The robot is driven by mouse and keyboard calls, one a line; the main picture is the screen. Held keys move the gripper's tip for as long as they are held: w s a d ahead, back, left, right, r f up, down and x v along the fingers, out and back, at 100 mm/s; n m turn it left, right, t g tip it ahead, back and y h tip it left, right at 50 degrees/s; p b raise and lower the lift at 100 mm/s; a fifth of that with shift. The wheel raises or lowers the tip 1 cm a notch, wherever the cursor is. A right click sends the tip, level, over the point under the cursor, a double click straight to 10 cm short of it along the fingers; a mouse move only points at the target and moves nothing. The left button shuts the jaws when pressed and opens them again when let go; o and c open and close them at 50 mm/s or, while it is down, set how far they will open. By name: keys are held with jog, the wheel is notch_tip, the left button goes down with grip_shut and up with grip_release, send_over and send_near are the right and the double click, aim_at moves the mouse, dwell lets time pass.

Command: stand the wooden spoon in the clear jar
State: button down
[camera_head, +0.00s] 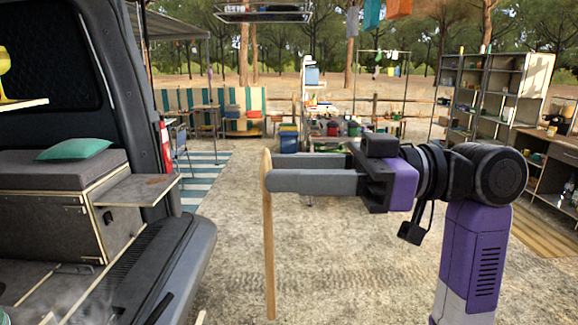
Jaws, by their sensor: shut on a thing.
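The wooden spoon (269,255) hangs nearly upright from my gripper (268,172), its wider end up at the fingertips and its thin handle pointing down. My gripper reaches left with its two grey fingers level, and it is shut on the spoon near the top. The spoon is in the air, to the right of the van's rear edge and apart from it. I cannot make out the clear jar with certainty. A faint pale glint shows low at the left edge of the view, too unclear to name.
The van's dark bumper (165,265) and a small wooden shelf (137,190) are to the left. A grey box bench (60,175) bears a green cushion (75,149). Shelves (488,85) stand at the back right. Open sandy ground lies in the middle.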

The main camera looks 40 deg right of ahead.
notch_tip(320, 180, down, 12)
jog(key=b, duration=0.9)
jog(key=shift+f+b, duration=0.2)
jog(key=shift+b, duration=0.1)
jog(key=c, duration=0.9)
grip_release()
jog(key=shift+o, duration=0.2)
jog(key=b+v, duration=0.1)
jog(key=v, duration=0.6)
jog(key=shift+s+d, duration=0.2)
jog(key=shift+d, duration=0.15)
